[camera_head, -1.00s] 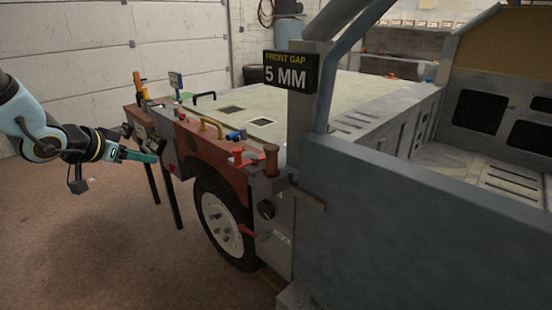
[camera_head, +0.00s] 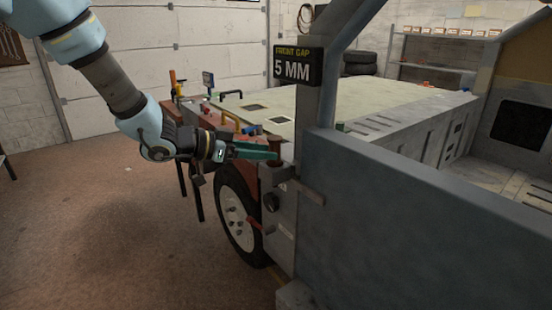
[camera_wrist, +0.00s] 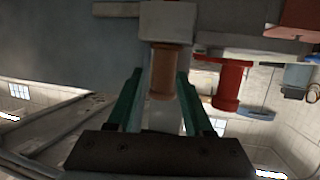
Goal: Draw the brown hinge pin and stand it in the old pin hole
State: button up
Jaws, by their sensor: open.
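The brown hinge pin (camera_wrist: 163,72) shows in the wrist view, extending from a grey-white hinge block (camera_wrist: 167,20). My gripper (camera_wrist: 160,76) is open, with one green finger on each side of the pin and small gaps visible. In the head view, the brown pin (camera_head: 274,143) is at the corner by the grey post, partly covered by my gripper (camera_head: 275,151). A red pin (camera_wrist: 231,84) stands beside the brown one in the wrist view, outside the fingers. I cannot make out the old pin hole in either view.
The grey post (camera_head: 309,115) with the "5 MM" display (camera_head: 297,67) rises close by my gripper. The grey-blue door panel (camera_head: 410,225) fills the right front. The floor at left is free.

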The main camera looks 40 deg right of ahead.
aim_at(285, 162)
jog(key=shift+w+p+x, duration=0.15)
jog(key=shift+p+x, duration=0.45)
jog(key=shift+x, duration=1.15)
jog(key=shift+w+p+x, duration=0.15)
jog(key=shift+p+x, duration=0.4)
jog(key=shift+x, duration=1.2)
jog(key=shift+c, duration=0.2)
grip_shut()
jog(key=shift+r, duration=0.1)
